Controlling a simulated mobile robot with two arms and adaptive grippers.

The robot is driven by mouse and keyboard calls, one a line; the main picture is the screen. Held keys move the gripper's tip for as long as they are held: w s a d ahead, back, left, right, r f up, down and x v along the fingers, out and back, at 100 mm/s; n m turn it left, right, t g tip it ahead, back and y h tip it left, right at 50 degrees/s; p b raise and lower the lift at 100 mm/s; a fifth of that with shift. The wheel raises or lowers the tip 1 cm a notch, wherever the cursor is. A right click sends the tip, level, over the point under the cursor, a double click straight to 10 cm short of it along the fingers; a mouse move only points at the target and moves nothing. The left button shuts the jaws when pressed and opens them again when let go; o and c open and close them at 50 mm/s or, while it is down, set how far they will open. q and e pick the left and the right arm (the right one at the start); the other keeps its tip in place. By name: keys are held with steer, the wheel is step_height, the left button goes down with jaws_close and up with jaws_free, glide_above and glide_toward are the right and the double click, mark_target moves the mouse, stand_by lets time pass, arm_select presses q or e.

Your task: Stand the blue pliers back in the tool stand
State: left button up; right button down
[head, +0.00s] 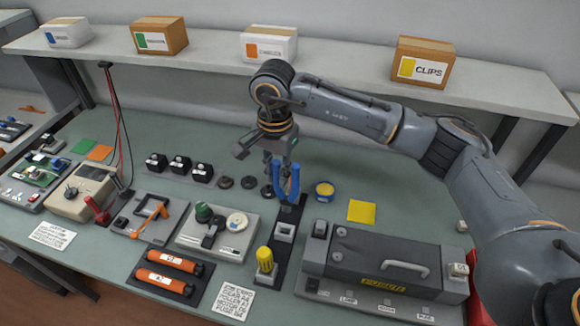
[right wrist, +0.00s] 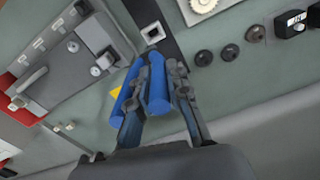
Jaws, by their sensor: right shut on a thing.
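The blue pliers (head: 289,188) are held handles-up in my right gripper (head: 280,158), at the far end of the dark tool stand (head: 279,252). In the right wrist view the blue handles (right wrist: 158,88) lie between my gripper's fingers. The jaws of the pliers are mostly hidden, and I cannot tell whether they touch the stand. A pale square socket (head: 284,230) on the stand looks empty; this socket also shows in the right wrist view (right wrist: 153,34), just beyond the handles. A yellow-handled tool (head: 264,255) stands in the near part of the stand. My left gripper is out of view.
A grey fuser unit (head: 370,262) lies right of the stand, and a grey tray with green and white parts (head: 218,230) lies left. A shelf with boxes (head: 422,60) runs behind.

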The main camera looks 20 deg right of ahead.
mark_target(275, 185)
steer(key=shift+a, duration=0.1)
steer(key=shift+a+f, duration=0.35)
steer(key=shift+f, duration=0.15)
step_height(275, 185, down, 4)
steer(key=shift+d+f+b, duration=0.1)
steer(key=shift+d+b, duration=0.05)
steer(key=shift+b, duration=0.65)
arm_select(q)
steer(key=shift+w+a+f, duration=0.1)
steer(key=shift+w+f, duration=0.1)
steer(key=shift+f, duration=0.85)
arm_select(e)
steer(key=shift+f, duration=0.55)
arm_select(q)
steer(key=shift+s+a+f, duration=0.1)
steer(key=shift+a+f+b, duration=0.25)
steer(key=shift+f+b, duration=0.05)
steer(key=shift+b, duration=0.25)
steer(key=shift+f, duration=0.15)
arm_select(e)
steer(key=shift+f, duration=0.15)
